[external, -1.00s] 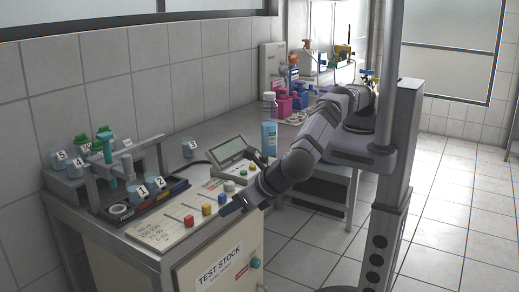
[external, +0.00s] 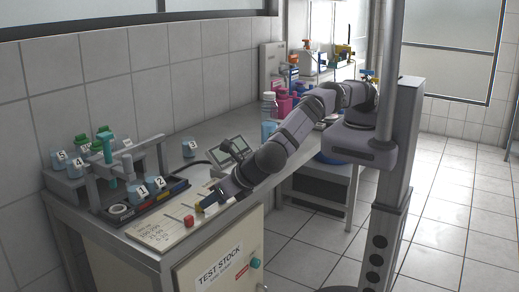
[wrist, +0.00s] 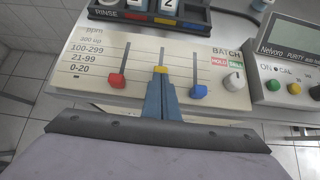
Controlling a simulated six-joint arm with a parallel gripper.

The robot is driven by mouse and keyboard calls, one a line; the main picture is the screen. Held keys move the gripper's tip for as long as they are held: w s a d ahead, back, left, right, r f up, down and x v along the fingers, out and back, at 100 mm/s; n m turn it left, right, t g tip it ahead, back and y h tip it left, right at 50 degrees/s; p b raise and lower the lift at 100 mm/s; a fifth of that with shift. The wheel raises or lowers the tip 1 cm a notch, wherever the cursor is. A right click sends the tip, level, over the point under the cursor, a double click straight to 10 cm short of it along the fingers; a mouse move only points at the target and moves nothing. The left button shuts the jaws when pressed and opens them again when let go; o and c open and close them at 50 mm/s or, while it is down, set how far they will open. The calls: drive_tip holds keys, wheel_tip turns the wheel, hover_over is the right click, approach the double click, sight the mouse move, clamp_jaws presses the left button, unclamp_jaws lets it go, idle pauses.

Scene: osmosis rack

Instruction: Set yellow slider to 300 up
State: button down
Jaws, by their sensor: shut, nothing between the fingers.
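The yellow slider (wrist: 160,70) is the middle one of three on the cream panel (wrist: 92,72), between the red slider (wrist: 117,80) and the blue slider (wrist: 199,90). It sits somewhat farther up its slot than the other two. The slot runs on above it toward the "300 up" row (wrist: 91,40). My gripper (wrist: 159,82) is shut and empty, its tips right at the near side of the yellow knob; they look in contact, but I cannot be sure. In the external view my gripper (external: 207,204) covers most of the yellow knob.
A dark rinse tray (wrist: 150,18) with labelled beakers stands just beyond the panel's top edge. A white dial (wrist: 234,82) lies right of the sliders, and a purity meter (wrist: 296,50) stands farther right. The panel's near edge is at the bench edge.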

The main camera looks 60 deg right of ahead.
drive_tip(key=w, duration=0.6)
drive_tip(key=shift+d+f+b, duration=0.1)
drive_tip(key=shift+b, duration=0.2)
drive_tip(key=shift+w, duration=0.2)
drive_tip(key=shift+s, duration=0.5)
drive_tip(key=s, duration=0.3)
drive_tip(key=shift+s+r, duration=0.35)
drive_tip(key=shift+s, duration=0.05)
drive_tip(key=b+v, duration=0.1)
drive_tip(key=v, duration=0.8)
drive_tip(key=shift+b, duration=0.3)
drive_tip(key=shift+r, duration=0.1)
